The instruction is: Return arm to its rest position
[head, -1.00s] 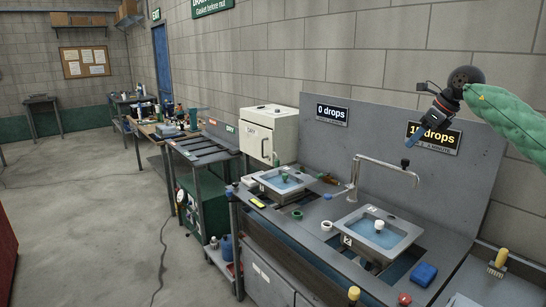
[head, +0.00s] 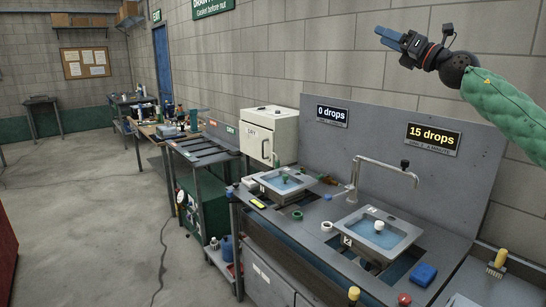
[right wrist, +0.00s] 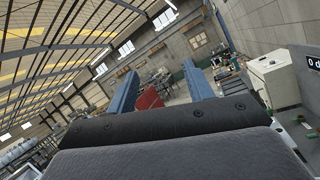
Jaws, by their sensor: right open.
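My right arm, in a green quilted sleeve, comes in from the right edge of the head view. Its gripper (head: 388,36) is raised high in front of the block wall, above the sink bench and well clear of it. The two blue fingers point left. In the right wrist view the blue fingers stand apart, with nothing between them but the distant room, so the right gripper (right wrist: 163,90) is open and empty. My left gripper is not in view.
The bench (head: 300,228) carries two sinks, a near one (head: 380,231) and a far one (head: 284,182), with a tall tap (head: 375,165) between. A blue sponge (head: 424,274) lies at right. A white DRY cabinet (head: 270,133) stands behind. The air around the gripper is free.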

